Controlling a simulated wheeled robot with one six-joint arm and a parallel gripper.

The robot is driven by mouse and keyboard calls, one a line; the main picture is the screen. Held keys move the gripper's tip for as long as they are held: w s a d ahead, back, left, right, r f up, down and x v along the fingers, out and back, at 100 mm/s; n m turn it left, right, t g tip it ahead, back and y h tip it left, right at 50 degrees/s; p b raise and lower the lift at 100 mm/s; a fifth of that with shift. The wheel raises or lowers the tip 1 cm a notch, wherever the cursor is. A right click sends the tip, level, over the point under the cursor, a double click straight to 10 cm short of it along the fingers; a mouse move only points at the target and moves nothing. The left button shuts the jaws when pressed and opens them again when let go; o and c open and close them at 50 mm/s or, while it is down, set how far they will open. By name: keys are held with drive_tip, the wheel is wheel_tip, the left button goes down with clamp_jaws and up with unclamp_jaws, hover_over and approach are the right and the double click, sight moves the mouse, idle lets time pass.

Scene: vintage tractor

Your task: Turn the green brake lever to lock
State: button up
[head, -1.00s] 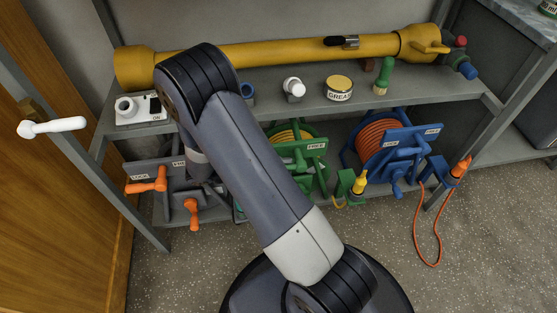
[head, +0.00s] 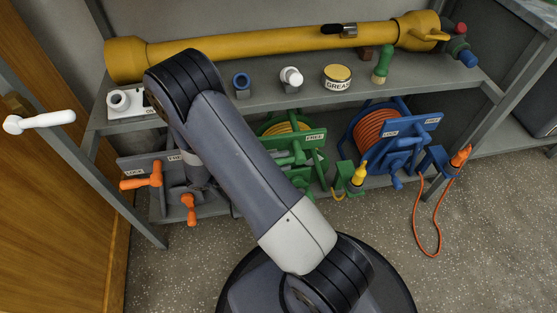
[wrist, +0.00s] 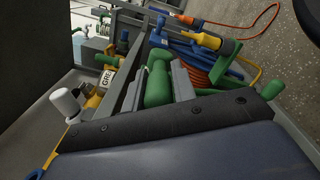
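The green reel unit (head: 311,137) with its FREE label stands on the lower shelf in the head view, partly hidden behind my arm. In the wrist view a thick green handle (wrist: 158,88), apparently the brake lever, stands between the two grey fingers of my gripper (wrist: 160,75). The fingers are on both sides of it, close to its surface. Whether they press on it I cannot tell. In the head view my arm hides most of the gripper and the lever.
A blue reel (head: 378,130) with orange hose stands right of the green one. Orange handles (head: 142,182) stick out at left. Above are the upper shelf, a yellow tube (head: 270,45) and a grease tin (head: 338,78).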

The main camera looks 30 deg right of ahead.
sight(279, 159)
drive_tip(key=o, duration=0.3)
drive_tip(key=shift+o, duration=0.2)
wheel_tip(279, 159, up, 10)
drive_tip(key=p, duration=0.4)
